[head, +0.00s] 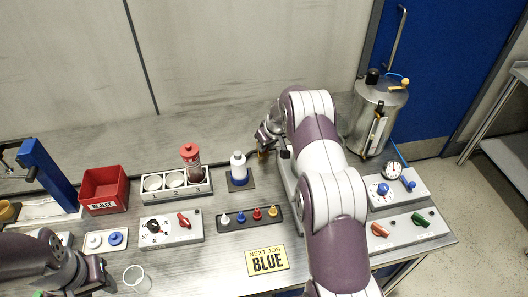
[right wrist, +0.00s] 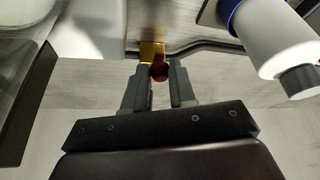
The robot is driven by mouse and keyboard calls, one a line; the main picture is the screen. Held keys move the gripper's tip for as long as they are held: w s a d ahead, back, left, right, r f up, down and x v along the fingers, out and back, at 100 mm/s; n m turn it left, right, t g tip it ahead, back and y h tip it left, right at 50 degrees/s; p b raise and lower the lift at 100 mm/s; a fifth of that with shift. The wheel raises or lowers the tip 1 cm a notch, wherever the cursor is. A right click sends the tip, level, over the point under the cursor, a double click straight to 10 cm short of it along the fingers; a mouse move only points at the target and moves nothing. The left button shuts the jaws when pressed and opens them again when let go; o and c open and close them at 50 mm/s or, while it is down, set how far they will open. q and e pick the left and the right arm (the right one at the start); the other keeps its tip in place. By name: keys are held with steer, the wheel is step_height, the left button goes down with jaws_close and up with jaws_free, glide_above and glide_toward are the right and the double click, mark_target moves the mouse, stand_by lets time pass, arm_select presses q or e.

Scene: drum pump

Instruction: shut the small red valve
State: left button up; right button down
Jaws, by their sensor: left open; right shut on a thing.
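The small red valve (right wrist: 158,73) shows in the right wrist view as a dark red handle in front of a yellow brass body (right wrist: 151,50) on a dark pipe. My right gripper (right wrist: 161,78) has its two fingers on either side of the red handle and is shut on it. In the head view the brass part (head: 262,153) sits at the back of the bench beside my right gripper (head: 266,143), and the red handle cannot be made out there. My left gripper (head: 98,274) is open and empty at the lower left, low over the bench front.
A white bottle (head: 239,169) stands near my right gripper. A steel drum (head: 376,115) stands at the back right.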

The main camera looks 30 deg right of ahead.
steer(key=shift+w+d+r+b, duration=0.1)
steer(key=shift+d+r+b, duration=0.05)
steer(key=shift+b, duration=0.15)
steer(key=c, duration=0.9)
jaws_free()
steer(key=shift+c, duration=0.2)
